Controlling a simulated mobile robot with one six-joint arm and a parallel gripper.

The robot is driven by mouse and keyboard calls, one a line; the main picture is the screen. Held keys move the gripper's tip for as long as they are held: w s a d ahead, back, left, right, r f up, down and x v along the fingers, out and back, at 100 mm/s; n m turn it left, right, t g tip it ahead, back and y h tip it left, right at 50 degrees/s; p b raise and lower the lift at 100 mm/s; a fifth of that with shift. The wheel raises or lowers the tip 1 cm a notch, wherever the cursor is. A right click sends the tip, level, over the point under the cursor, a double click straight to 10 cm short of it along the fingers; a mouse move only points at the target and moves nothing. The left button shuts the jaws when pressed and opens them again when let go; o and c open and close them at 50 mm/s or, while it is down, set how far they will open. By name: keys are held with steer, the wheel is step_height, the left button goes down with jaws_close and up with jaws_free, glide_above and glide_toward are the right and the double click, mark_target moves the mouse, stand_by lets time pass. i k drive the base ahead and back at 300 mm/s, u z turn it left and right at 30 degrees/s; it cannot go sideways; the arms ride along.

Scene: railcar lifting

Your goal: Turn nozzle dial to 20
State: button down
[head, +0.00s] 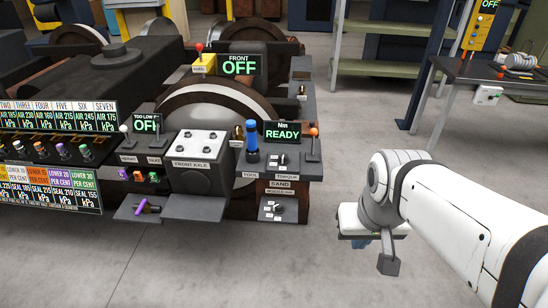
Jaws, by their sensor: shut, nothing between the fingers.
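I cannot tell for sure which control is the nozzle dial, as the small labels are mostly too small to read. A purple-handled control (146,206) sits on another low shelf to the left. My gripper (388,264) hangs at the end of my white arm at the right, over the bare floor. It is shut and empty, well apart from the console and to the right of the knob.
The console carries a blue-handled control (252,137), an orange-topped lever (314,141), a READY display (283,134) and a grey FRONT AXLE block (199,161). Wheels stand behind. A workbench (480,72) is at the back right. The floor between console and arm is clear.

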mark_target(279, 208)
steer(key=u, duration=0.35)
steer(key=i, duration=1)
steer(key=u, duration=0.05)
steer(key=k, duration=1.3)
steer(key=u, duration=0.55)
steer(key=i, duration=1.5)
steer(key=z, duration=0.5)
